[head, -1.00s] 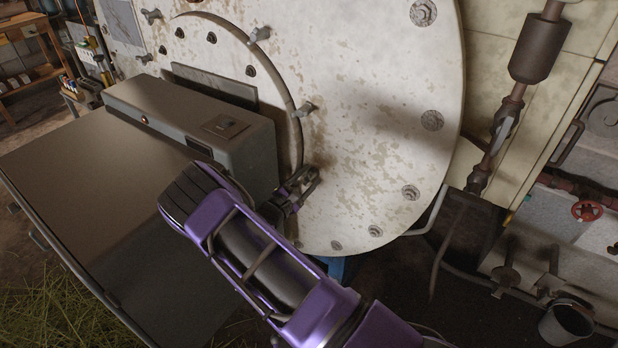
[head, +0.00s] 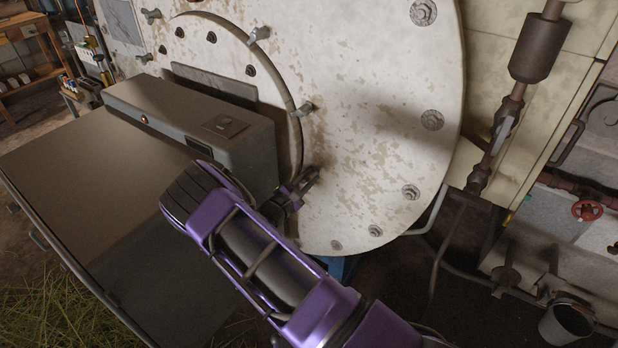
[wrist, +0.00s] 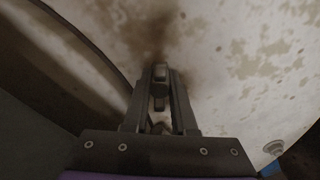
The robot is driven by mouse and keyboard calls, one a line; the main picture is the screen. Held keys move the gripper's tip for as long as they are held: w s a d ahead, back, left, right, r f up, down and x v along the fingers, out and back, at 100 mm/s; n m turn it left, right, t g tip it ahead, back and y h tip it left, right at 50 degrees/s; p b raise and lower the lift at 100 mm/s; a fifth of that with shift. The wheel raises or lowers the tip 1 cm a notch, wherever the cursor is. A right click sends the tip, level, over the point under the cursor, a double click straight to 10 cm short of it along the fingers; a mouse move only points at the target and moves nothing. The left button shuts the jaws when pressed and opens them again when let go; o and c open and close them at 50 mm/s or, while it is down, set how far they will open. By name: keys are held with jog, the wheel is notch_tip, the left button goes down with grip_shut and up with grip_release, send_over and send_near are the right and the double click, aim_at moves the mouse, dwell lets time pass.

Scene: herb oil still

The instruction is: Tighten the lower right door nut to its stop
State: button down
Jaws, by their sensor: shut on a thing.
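The lower right door nut (wrist: 160,76) sits between my fingertips in the wrist view, against the pale, stained metal face. My gripper (wrist: 160,82) is shut on it, one finger on each side. In the head view my gripper (head: 307,181) reaches the rim at the lower right of the round door (head: 225,75). There the fingers hide most of the nut, and its thread and seat cannot be made out.
Another wing nut (head: 304,109) stands on the rim above my gripper, with more along the top. A grey box (head: 190,122) on a dark cabinet (head: 90,190) stands close to the left of my wrist. Bolt heads line the large pale plate (head: 380,110).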

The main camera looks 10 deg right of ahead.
jog(key=shift+f+m, duration=0.1)
jog(key=shift+m, duration=0.2)
jog(key=m+b, duration=0.3)
jog(key=shift+f+m, duration=0.1)
jog(key=shift+m, duration=0.3)
jog(key=m+b, duration=0.3)
jog(key=m, duration=0.1)
jog(key=shift+m+b, duration=0.3)
jog(key=m+b, duration=0.2)
jog(key=m, duration=0.1)
jog(key=shift+b, duration=0.4)
jog(key=shift+m+b, duration=0.5)
jog(key=shift+m, duration=1.7)
